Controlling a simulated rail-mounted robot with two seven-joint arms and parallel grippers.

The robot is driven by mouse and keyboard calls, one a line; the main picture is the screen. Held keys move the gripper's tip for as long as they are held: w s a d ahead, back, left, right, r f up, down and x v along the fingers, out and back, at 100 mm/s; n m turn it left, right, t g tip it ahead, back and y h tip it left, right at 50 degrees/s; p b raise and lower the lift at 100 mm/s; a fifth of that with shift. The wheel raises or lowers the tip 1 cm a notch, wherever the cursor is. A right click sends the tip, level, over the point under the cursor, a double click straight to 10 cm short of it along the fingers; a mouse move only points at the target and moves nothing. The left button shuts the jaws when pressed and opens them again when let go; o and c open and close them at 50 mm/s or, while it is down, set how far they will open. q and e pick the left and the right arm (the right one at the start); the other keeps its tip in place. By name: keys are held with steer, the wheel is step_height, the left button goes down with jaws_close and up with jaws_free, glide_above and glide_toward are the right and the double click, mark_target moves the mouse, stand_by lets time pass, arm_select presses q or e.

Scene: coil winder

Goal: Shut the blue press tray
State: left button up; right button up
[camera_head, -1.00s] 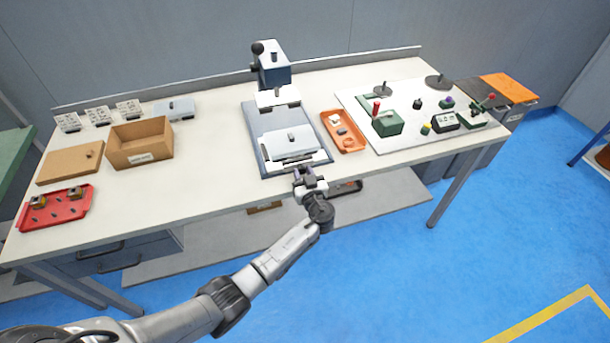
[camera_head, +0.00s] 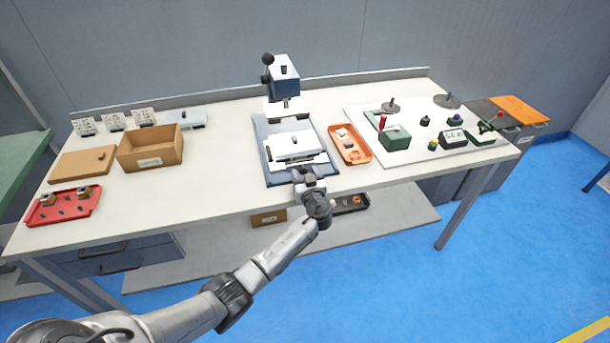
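The blue press (camera_head: 284,78) stands at the back middle of the bench on a blue-grey base plate (camera_head: 259,125). Its pale sliding tray (camera_head: 295,146), with a small dark knob on top, sits out in front of the press. A short stretch of base plate shows between them. My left gripper (camera_head: 308,174) is at the tray's front edge, near the front of the bench, and seems to touch or nearly touch it. Its fingers are too small and dark to tell whether they are open or shut. My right gripper is out of view.
An orange tray (camera_head: 365,157) with small parts lies right of the press. Farther right, a white board (camera_head: 395,158) holds a green box and small fixtures. A cardboard box (camera_head: 150,148) and a red tray (camera_head: 63,219) are on the left.

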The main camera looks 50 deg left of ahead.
arm_select(q)
steer(key=p+v, duration=0.1)
steer(key=v, duration=1.3)
steer(key=shift+p, duration=0.3)
steer(key=shift+w, duration=0.15)
